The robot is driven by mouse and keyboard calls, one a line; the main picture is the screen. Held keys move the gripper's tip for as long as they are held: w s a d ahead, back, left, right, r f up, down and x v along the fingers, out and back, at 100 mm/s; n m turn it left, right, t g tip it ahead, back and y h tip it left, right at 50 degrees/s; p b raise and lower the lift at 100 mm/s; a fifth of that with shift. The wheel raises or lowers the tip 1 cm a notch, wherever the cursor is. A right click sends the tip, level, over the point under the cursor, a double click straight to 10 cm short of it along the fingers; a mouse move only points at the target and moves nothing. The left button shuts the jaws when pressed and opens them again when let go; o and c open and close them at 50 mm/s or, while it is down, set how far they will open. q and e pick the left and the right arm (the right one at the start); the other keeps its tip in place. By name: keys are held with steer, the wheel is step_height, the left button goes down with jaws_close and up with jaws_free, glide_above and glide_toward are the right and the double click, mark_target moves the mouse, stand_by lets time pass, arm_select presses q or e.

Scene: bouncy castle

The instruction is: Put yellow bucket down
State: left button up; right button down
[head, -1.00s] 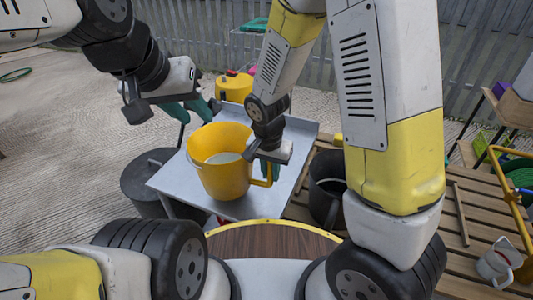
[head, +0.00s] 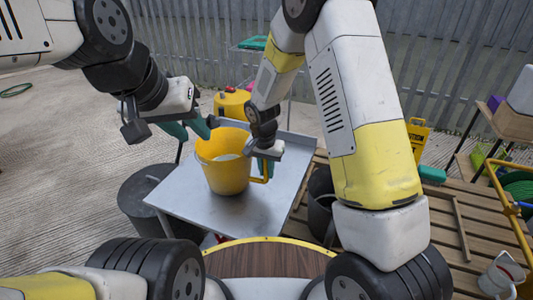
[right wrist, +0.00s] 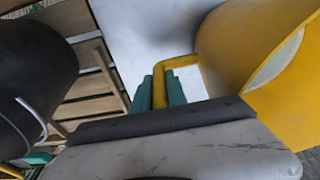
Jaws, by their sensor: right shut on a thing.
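The yellow bucket (head: 222,177) is upright over the grey metal table (head: 190,205) in the head view, with something pale inside. I cannot tell whether its base touches the tabletop. My right gripper (head: 268,163) is shut on the bucket's side handle. In the right wrist view, the teal fingers (right wrist: 160,92) close around the handle (right wrist: 180,62), and the bucket wall (right wrist: 235,50) fills the right. My left gripper (head: 192,130) is open and empty, its teal fingers apart, just left of and behind the bucket's rim.
A dark bin (head: 145,200) stands left of the table. A black bucket (head: 321,200) stands right of it on wooden slats (head: 440,215). A yellow container (head: 230,102) is behind the table. The table's front and right parts are bare.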

steer(key=shift+w+f, duration=0.15)
steer(key=shift+f, duration=0.35)
steer(key=c, duration=1.3)
jaws_free()
steer(key=shift+f, duration=0.2)
step_height(320, 180, up, 12)
steer(key=s, duration=0.2)
steer(key=s+d+r+n+t+y, duration=0.1)
steer(key=s+d+r, duration=0.3)
steer(key=r, duration=0.3)
steer(key=s+d+r+n+t+y, duration=0.1)
steer(key=s+d+r, duration=0.35)
steer(key=r, duration=0.25)
steer(key=shift+s+d+r+n+t+y, duration=0.15)
steer(key=shift+s+d+r+n+t, duration=0.55)
steer(key=shift+s, duration=1.35)
steer(key=shift+s+d+r+n+t+y, duration=0.15)
steer(key=shift+s+d+r, duration=0.95)
steer(key=shift+s, duration=0.9)
steer(key=shift+s+d+r+n+t+y, duration=0.1)
steer(key=shift+s+d+r+n+t, duration=0.6)
steer(key=shift+s, duration=1.35)
steer(key=shift+d+m+g, duration=0.25)
steer(key=shift+d, duration=0.1)
